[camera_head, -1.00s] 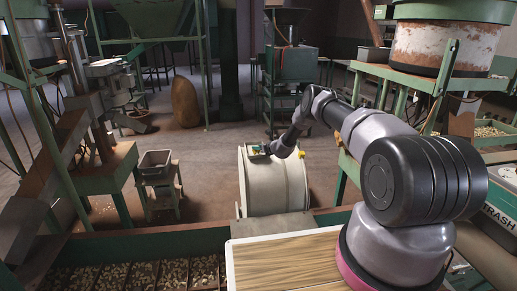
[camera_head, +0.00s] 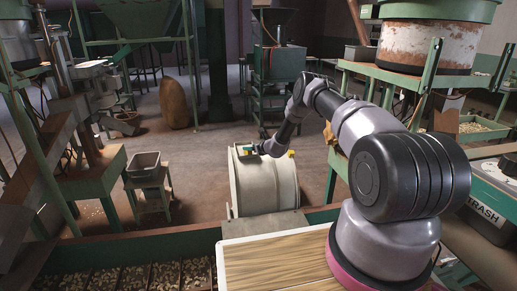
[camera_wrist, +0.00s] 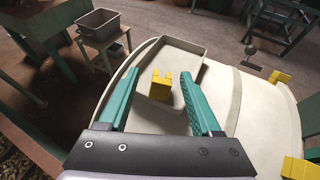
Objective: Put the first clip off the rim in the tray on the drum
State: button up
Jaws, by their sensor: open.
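A pale cream drum (camera_head: 265,190) stands on the floor beyond the worktop. A shallow beige tray (camera_wrist: 188,48) lies on top of it. A yellow clip (camera_wrist: 160,88) is inside the tray. My gripper (camera_wrist: 160,75) is over the tray, its two green fingers open on either side of this clip, with gaps between. In the head view my gripper (camera_head: 248,149) is small above the drum's top left. Another yellow clip (camera_wrist: 281,78) sits at the drum's edge, also visible in the head view (camera_head: 291,153). A further yellow clip (camera_wrist: 298,168) is partly cut off at lower right.
A grey bin (camera_head: 144,163) stands on a small green stool left of the drum. A wooden board (camera_head: 275,262) and a trough of nuts (camera_head: 150,274) lie in front. Green machine frames stand left and right. The floor behind the drum is mostly clear.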

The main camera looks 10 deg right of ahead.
jog(key=v, duration=0.9)
jog(key=s+a+r+n+g+y, duration=0.1)
jog(key=a+r+n, duration=0.15)
jog(key=r, duration=0.55)
jog(key=s+a+r+n+y, duration=0.1)
jog(key=a+r+n+y, duration=0.15)
jog(key=r, duration=0.45)
jog(key=s+a+r+n+g+y, duration=0.1)
jog(key=s+a+r+n, duration=0.15)
jog(key=r, duration=0.55)
jog(key=s+a+r+n+g, duration=0.35)
jog(key=s+r+n, duration=0.45)
jog(key=s+r, duration=0.6)
jog(key=s+d+r+n+g+h, duration=0.1)
jog(key=s+r+n, duration=0.2)
jog(key=s+r, duration=0.35)
jog(key=s+d+r+n+g+h, duration=0.1)
jog(key=s+r+n+h, duration=0.2)
jog(key=s, duration=0.6)
jog(key=s+d+n+t+h, duration=0.1)
jog(key=s+d, duration=0.3)
jog(key=s, duration=0.5)
jog(key=s+d+r+n+t+h, duration=0.1)
jog(key=s+d+n+h, duration=0.2)
jog(key=s, duration=0.7)
jog(key=d+n, duration=0.1)
jog(key=d, duration=0.1)
jog(key=shift+s+d+r+n, duration=0.25)
jog(key=shift+s+d+n, duration=0.05)
jog(key=shift+d+n, duration=0.05)
